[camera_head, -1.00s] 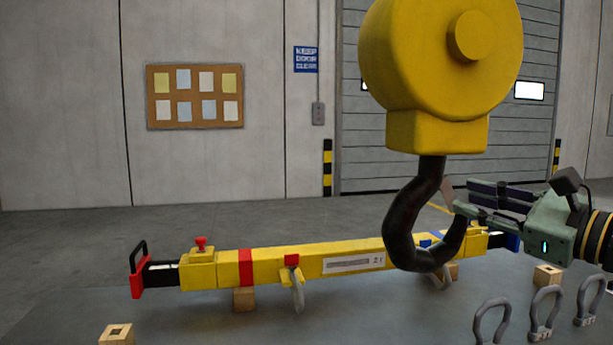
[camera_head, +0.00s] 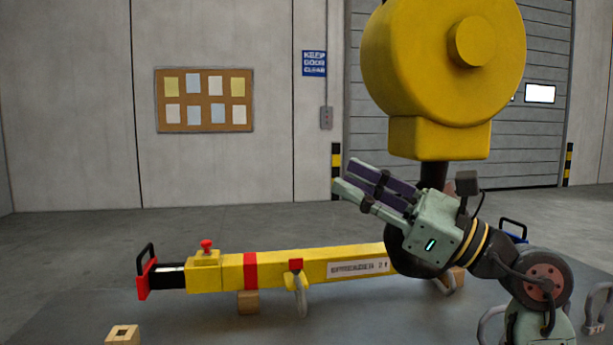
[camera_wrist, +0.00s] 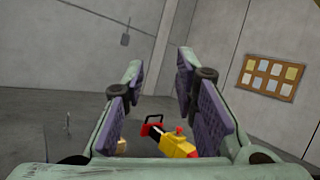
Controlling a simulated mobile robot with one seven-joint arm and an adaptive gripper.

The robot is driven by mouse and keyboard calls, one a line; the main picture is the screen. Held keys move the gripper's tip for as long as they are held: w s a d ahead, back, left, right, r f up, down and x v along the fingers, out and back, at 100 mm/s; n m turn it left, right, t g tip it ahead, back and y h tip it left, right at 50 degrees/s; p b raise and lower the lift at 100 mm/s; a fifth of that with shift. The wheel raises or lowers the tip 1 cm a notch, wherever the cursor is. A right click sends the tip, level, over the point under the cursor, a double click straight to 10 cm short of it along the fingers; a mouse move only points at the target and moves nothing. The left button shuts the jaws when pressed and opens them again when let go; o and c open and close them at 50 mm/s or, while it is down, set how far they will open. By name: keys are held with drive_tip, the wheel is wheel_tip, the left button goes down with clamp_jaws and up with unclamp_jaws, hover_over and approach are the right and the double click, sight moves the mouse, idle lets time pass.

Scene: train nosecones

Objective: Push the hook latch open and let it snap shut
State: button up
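The dark crane hook (camera_head: 432,175) hangs under a big yellow hook block (camera_head: 440,137). My gripper and wrist cover most of the hook, so its mouth is hidden. A small brownish sliver (camera_head: 450,187) beside the shank may be the latch; whether it is open or shut cannot be told. My gripper (camera_head: 346,172) points up and left, with its fingertips left of the hook in the head view. In the wrist view, my gripper (camera_wrist: 158,62) has its two purple-padded fingers apart with nothing between them. The hook does not show in the wrist view.
A yellow spreader beam (camera_head: 320,262) lies on wooden blocks on a grey surface below, and its red-handled end (camera_wrist: 152,126) shows in the wrist view. A loose wooden block (camera_head: 122,335) and grey shackles (camera_head: 597,308) lie nearby. The air to the left is clear.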

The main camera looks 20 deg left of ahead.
drive_tip(key=s+a+r+n+g+y, duration=0.1)
drive_tip(key=s+a+r+n+g, duration=0.1)
drive_tip(key=s+a+g, duration=0.2)
drive_tip(key=s+g, duration=0.3)
drive_tip(key=g, duration=0.1)
drive_tip(key=shift+a, duration=0.35)
